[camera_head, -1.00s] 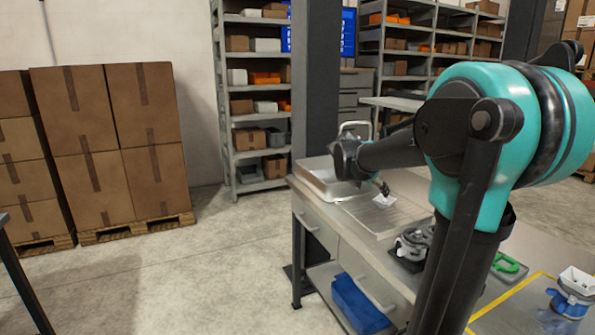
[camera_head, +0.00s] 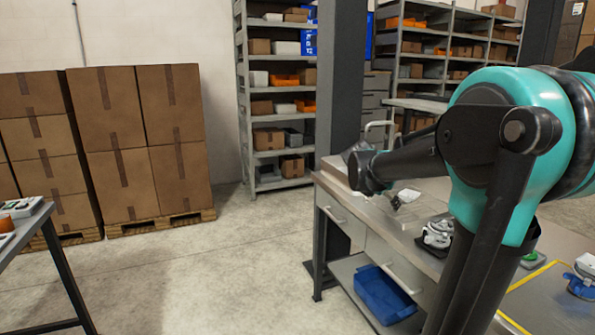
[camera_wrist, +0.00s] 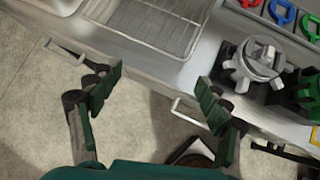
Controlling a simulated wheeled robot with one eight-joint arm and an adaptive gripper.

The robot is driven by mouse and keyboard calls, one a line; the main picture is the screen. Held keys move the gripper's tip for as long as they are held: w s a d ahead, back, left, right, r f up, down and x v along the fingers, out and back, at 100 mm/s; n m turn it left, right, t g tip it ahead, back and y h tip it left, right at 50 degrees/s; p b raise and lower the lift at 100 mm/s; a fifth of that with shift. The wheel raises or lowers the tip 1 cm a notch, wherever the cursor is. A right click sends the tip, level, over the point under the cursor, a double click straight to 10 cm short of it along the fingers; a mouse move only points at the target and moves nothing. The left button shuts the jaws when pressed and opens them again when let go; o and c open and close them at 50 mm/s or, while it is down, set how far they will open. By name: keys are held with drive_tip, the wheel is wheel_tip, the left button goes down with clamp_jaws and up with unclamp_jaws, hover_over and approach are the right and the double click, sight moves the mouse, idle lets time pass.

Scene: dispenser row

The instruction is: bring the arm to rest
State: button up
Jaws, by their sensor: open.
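My gripper (camera_wrist: 158,95) is open in the wrist view, its two dark green-padded fingers spread wide with nothing between them. It hangs over the front edge of the grey workbench (camera_wrist: 135,45), with floor showing below. In the head view my teal and black arm stands at the right and reaches left across the bench (camera_head: 345,202). Its far end is near the bench's left part. The fingers are small and partly hidden there.
A silver machine part (camera_wrist: 255,65) and coloured rings (camera_wrist: 282,12) stand on the bench. A blue bin (camera_head: 385,293) sits on its lower shelf. Stacked cartons (camera_head: 150,140) on pallets stand at the left. Another table (camera_head: 35,225) edges in at far left. The floor between is clear.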

drive_tip(key=s+a+f+m+g+y, duration=0.1)
drive_tip(key=s+a+f+m+y, duration=0.2)
drive_tip(key=s+f+m, duration=0.7)
drive_tip(key=s+a+f+m+g+y, duration=0.1)
drive_tip(key=s+a+f+m, duration=0.4)
drive_tip(key=s+f+m, duration=0.5)
drive_tip(key=s+m+y, duration=0.1)
drive_tip(key=s+m, duration=0.3)
drive_tip(key=s, duration=0.2)
drive_tip(key=shift+s+f+m+y, duration=0.2)
drive_tip(key=shift+m+y, duration=0.1)
drive_tip(key=shift+y, duration=0.1)
drive_tip(key=shift+a, duration=0.1)
